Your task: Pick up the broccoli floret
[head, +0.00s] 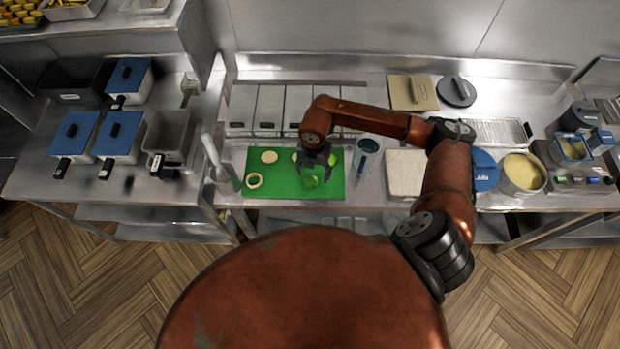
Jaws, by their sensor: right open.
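The broccoli floret (310,182) is a small green lump on the green cutting board (276,188), near the board's right part. My right gripper (314,172) points down over the board and is open, with its fingers at or just above the floret. I cannot tell whether the fingers touch it. The gripper and wrist partly cover the things behind them on the board. My left gripper is not in view.
Pale round slices (269,157) and a pale ring (254,181) lie on the board. Lidded bins (268,108) stand behind it. Blue-lidded fryer pots (118,135) are at left.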

